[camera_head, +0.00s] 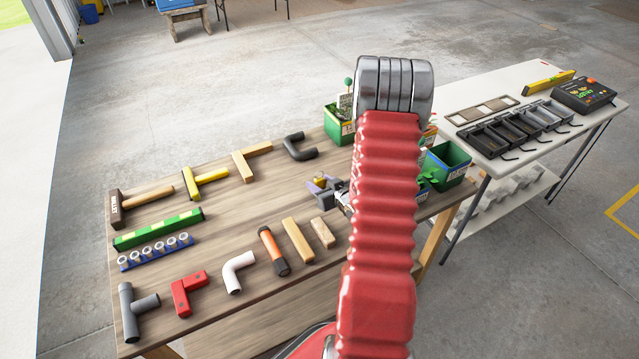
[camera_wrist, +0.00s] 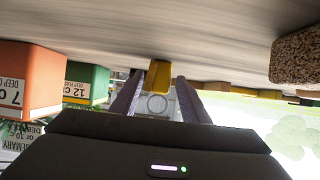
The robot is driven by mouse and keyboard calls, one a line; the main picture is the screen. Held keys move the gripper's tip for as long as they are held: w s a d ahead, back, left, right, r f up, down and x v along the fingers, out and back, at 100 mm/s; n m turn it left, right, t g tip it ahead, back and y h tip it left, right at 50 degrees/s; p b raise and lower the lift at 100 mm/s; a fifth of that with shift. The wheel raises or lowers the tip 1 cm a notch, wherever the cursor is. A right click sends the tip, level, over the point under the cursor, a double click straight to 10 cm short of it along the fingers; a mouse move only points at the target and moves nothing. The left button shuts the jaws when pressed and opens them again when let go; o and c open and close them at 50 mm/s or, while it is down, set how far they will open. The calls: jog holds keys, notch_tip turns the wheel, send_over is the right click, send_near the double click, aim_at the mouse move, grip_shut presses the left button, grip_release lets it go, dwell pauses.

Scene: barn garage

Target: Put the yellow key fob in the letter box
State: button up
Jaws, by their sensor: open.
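The yellow key fob (camera_wrist: 158,75) with a metal ring (camera_wrist: 156,103) shows in the wrist view, between the two fingers of my gripper (camera_wrist: 160,82). The fingers are open, one on each side of the fob. Whether either finger touches it I cannot tell. In the head view my gripper (camera_head: 325,189) is low over the wooden table, beside my red arm, with a small yellow patch of the fob (camera_head: 319,180) at it. I cannot make out a letter box in either view.
The wooden table (camera_head: 228,228) holds a hammer (camera_head: 145,202), a green level (camera_head: 158,230), several pipe fittings and wood blocks. Green bins (camera_head: 446,163) stand at its right end. A white table (camera_head: 475,100) with dark trays (camera_head: 513,126) is farther right. My arm hides the table's middle right.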

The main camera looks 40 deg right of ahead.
jog(key=v, duration=1)
jog(key=shift+s+a+r, duration=0.15)
jog(key=shift+s, duration=0.2)
jog(key=shift+w, duration=0.1)
jog(key=shift+w+a+r, duration=0.1)
jog(key=shift+w+r, duration=0.25)
jog(key=shift+r, duration=0.1)
jog(key=w+a+r+n+g+h, duration=0.1)
jog(key=w+a+r+g, duration=0.25)
jog(key=a+r, duration=1.1)
jog(key=s+a+r+n+g+y, duration=0.1)
jog(key=s+a+r+y, duration=0.1)
jog(key=s+a+r, duration=0.3)
jog(key=s+a+r+g+y, duration=0.2)
jog(key=s+a+r, duration=0.3)
jog(key=s+a, duration=0.6)
jog(key=a, duration=0.4)
jog(key=shift+n, duration=0.4)
